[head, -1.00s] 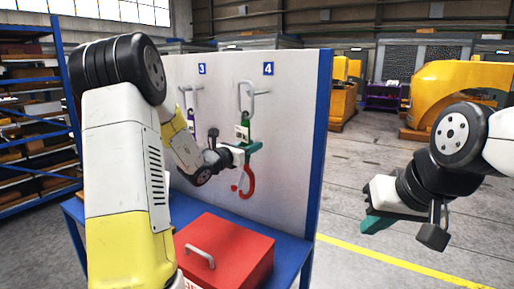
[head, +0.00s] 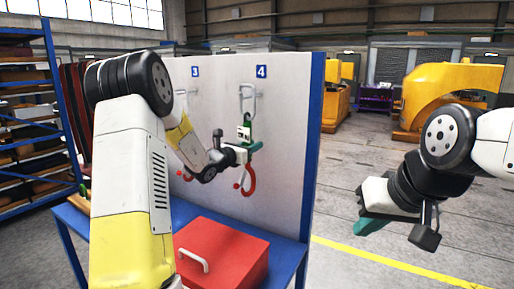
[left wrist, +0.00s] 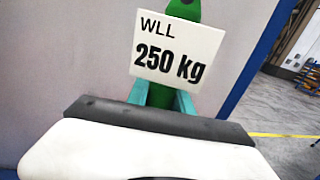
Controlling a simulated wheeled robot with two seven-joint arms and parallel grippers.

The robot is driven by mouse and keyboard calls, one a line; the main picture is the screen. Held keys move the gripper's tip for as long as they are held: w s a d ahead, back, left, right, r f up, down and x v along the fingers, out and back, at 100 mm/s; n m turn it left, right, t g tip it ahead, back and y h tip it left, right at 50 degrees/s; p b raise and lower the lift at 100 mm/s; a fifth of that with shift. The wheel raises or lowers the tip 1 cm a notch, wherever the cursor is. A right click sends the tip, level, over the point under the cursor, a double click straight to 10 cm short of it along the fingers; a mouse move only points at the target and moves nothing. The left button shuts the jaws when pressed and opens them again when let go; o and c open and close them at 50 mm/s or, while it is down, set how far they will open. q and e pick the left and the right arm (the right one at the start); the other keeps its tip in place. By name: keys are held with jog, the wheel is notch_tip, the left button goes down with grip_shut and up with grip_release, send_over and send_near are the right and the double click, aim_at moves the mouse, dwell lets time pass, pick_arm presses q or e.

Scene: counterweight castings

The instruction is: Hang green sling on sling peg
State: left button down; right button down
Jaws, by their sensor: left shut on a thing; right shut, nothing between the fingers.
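The green sling (head: 246,133) hangs upright in front of the upright panel, with a grey link (head: 241,98) at its top and a red hook (head: 249,182) below. My left gripper (head: 257,147) is shut on its green part, below the white tag. The left wrist view shows that tag (left wrist: 177,50), reading "WLL 250 kg", above my teal fingers. The sling peg (head: 259,94) under number 4 is at the height of the grey link. I cannot tell whether the link is around the peg or in front of it. My right gripper (head: 371,227) is shut and empty, away from the panel.
A red box (head: 228,247) with a handle stands on the blue bench (head: 291,262) below the sling. Peg 3 (head: 189,92) is left of peg 4, and another red hook (head: 186,175) shows below it, partly behind my left arm. Open floor lies right of the panel.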

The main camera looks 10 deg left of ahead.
pick_arm(q)
jog(key=shift+w+d+f, duration=0.15)
jog(key=shift+w+f, duration=0.2)
jog(key=shift+f, duration=0.15)
jog(key=shift+w+d+f, duration=0.15)
jog(key=shift+w+f, duration=0.15)
jog(key=shift+f, duration=0.15)
dwell(0.4)
